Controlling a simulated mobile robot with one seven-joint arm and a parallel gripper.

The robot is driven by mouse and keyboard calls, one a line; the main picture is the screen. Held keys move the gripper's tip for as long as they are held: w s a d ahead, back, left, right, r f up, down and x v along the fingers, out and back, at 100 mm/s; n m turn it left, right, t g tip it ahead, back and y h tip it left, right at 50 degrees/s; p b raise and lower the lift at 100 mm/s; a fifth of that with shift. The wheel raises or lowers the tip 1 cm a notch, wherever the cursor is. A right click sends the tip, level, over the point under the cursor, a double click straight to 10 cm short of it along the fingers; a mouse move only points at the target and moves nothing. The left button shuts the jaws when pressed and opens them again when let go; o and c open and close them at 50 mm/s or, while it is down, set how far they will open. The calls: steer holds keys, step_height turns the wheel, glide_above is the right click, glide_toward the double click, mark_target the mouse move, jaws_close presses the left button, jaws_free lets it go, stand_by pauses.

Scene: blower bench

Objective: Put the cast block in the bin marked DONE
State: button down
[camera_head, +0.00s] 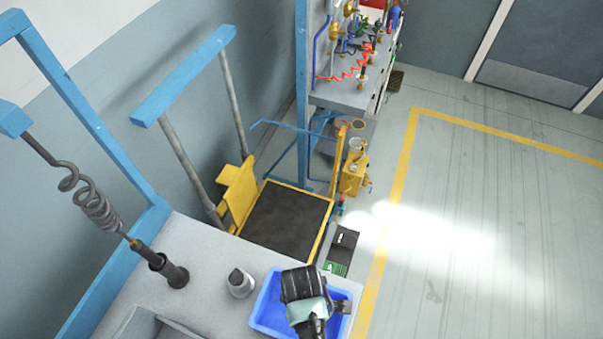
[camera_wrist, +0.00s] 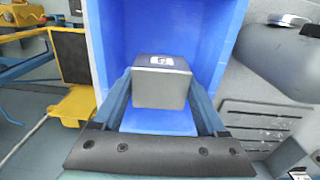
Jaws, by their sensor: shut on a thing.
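The cast block (camera_wrist: 160,88) is a small grey block with a white mark on its top face. It sits between the two fingers of my gripper (camera_wrist: 161,98) in the wrist view, and the gripper is shut on it. A blue bin (camera_wrist: 112,30) lies behind and below the block in that view. In the head view my gripper (camera_head: 304,290) is over the blue bin (camera_head: 266,316) at the bench's edge. The block is hidden there. No DONE marking can be read on the bin, and the block's height above its floor is unclear.
The grey bench (camera_head: 205,250) carries a small grey part (camera_head: 240,283) left of the bin and a black upright tool (camera_head: 170,270) farther left. A yellow-edged cart (camera_head: 285,220) stands beyond the bench. Open floor (camera_head: 480,220) lies to the right.

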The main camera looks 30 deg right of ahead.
steer(key=shift+f, duration=2.7)
steer(key=shift+f, duration=0.15)
jaws_free()
step_height(320, 180, up, 12)
steer(key=shift+r, duration=0.2)
